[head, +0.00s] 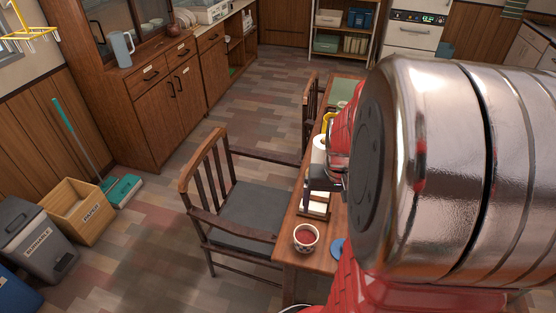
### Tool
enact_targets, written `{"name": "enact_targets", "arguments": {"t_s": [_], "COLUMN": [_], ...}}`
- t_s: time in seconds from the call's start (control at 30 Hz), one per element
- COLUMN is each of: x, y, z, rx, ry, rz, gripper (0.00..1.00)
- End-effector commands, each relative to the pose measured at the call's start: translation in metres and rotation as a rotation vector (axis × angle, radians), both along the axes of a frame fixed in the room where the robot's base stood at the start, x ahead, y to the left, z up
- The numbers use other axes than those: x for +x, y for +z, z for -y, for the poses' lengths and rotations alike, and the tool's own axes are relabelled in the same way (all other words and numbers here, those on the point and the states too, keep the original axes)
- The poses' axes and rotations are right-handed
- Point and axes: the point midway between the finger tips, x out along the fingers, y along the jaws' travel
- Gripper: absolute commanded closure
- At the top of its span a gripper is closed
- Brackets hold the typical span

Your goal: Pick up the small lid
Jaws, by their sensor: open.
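I cannot make out the small lid for certain. A flat blue round piece (338,248) lies on the wooden table (300,257), partly hidden by my arm; I cannot tell whether it is a lid. My gripper (323,184) shows only in part beside my large metal arm link, over the table. It is open, and I see nothing held in it. A patterned cup with a red inside (306,238) stands near the table's front left corner, in front of my gripper. My arm hides most of the table's right side.
A wooden armchair (235,205) stands against the table's left side. A white roll (319,155) and a light tray (318,206) are on the table near my gripper. A sideboard (165,95), bins (36,232) and a wooden crate (80,209) line the left.

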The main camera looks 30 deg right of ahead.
Motion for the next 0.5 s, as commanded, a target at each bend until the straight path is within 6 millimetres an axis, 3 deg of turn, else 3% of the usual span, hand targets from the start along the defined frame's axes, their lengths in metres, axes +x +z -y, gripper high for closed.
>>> {"name": "enact_targets", "arguments": {"t_s": [0.2, 0.5], "x": [-0.03, -0.045], "y": [-0.042, -0.06], "z": [0.045, 0.06], "rx": [0.054, 0.076], "ry": [-0.131, -0.182], "rz": [-0.055, -0.075], "gripper": [0.13, 0.13]}}
